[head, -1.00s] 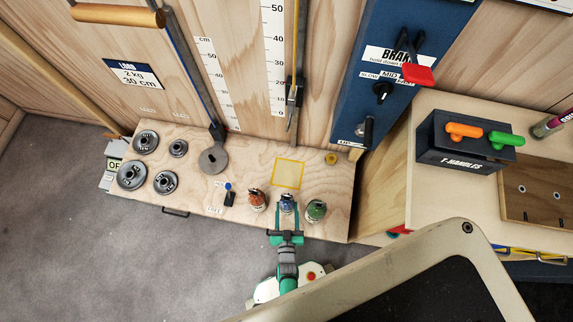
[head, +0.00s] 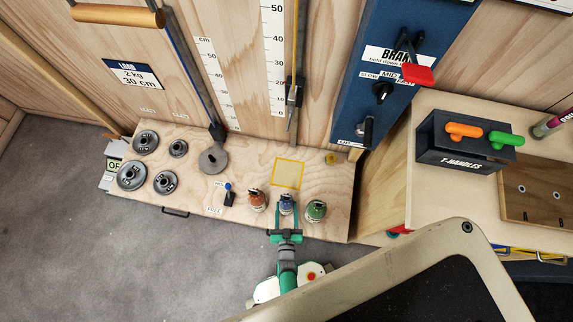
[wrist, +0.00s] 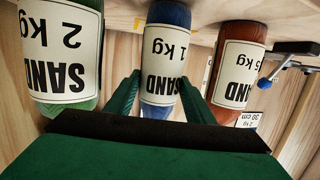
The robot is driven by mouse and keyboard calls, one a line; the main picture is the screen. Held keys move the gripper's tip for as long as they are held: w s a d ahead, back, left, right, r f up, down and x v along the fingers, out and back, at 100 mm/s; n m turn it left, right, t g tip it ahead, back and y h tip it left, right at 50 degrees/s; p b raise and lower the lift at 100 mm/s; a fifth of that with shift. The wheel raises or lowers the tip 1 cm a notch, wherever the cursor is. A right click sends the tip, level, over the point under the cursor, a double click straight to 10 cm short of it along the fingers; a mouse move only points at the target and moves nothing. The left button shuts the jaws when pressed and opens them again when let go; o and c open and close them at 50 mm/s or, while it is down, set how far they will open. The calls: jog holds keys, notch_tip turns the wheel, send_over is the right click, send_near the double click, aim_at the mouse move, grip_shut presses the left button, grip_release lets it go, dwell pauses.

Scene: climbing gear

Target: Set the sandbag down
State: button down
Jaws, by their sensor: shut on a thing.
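Three sandbags stand in a row near the front edge of the wooden bench: an orange one (head: 257,200), a blue one (head: 287,203) and a green one (head: 316,210). In the wrist view the blue bag (wrist: 163,85) is labelled 1 kg, the green bag (wrist: 62,60) 2 kg. My gripper (head: 286,226) is shut on the blue sandbag, with one finger on each side of it. The bag's base is hard to see, so I cannot tell whether it touches the bench. A yellow-outlined square (head: 289,173) lies behind the bags, empty.
Several round metal weights (head: 131,175) sit at the bench's left. A small blue-topped lever (head: 229,194) stands left of the orange bag. The T-handle box (head: 465,143) is to the right.

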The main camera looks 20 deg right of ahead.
jog(key=c, duration=0.8)
grip_release()
jog(key=shift+f, duration=0.1)
jog(key=shift+c, duration=0.2)
jog(key=v, duration=1.1)
jog(key=s+a+r+n+y, duration=0.1)
jog(key=a+r+n+y, duration=0.1)
jog(key=r, duration=2)
jog(key=s+a+r+n+y, duration=0.2)
jog(key=a+r+y, duration=0.2)
jog(key=r, duration=1.8)
jog(key=shift+s+a+n+t, duration=0.2)
jog(key=shift+a+n+t, duration=0.1)
jog(key=shift+a+t, duration=0.1)
jog(key=shift+c, duration=0.3)
